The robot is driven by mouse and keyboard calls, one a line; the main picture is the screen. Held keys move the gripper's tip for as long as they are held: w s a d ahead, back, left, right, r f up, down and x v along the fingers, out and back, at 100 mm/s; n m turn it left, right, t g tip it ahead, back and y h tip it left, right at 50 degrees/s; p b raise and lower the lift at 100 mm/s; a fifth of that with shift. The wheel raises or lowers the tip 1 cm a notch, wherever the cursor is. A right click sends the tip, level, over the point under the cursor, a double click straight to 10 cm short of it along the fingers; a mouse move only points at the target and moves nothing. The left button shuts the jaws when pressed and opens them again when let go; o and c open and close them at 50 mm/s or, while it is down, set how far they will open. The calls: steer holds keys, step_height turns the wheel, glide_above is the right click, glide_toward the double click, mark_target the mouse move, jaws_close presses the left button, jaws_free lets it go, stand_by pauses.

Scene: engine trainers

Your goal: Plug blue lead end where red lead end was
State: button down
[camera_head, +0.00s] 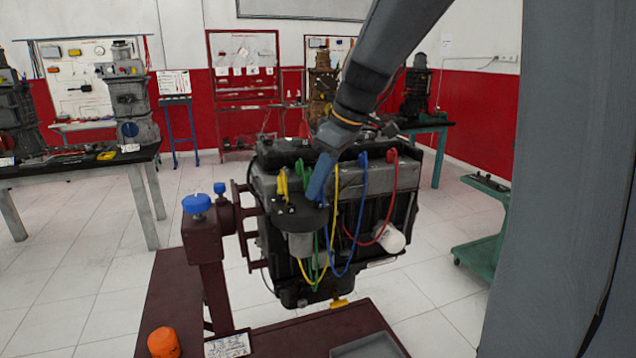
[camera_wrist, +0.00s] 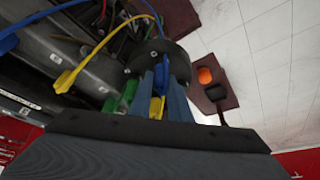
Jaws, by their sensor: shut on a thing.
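My gripper (camera_head: 316,196) is at the round black cap (camera_head: 290,215) on the engine's front, pointing down. It is shut on the blue lead end (camera_wrist: 160,76), which shows between its blue fingers (camera_wrist: 164,92) in the wrist view, at the cap (camera_wrist: 172,54). I cannot tell whether this end is seated. The blue lead (camera_head: 349,262) hangs in a loop to a blue plug (camera_head: 362,159) on the engine top.
Yellow plugs (camera_head: 283,184) and green plugs (camera_head: 304,166) crowd beside my gripper; they also show in the wrist view, yellow (camera_wrist: 157,107) and green (camera_wrist: 118,98). Hanging yellow and green leads are close by. The engine stand (camera_head: 208,240) is at left; a white filter (camera_head: 391,238) is at right.

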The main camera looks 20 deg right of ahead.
steer(key=c, duration=1.6)
jaws_free()
steer(key=shift+o, duration=0.2)
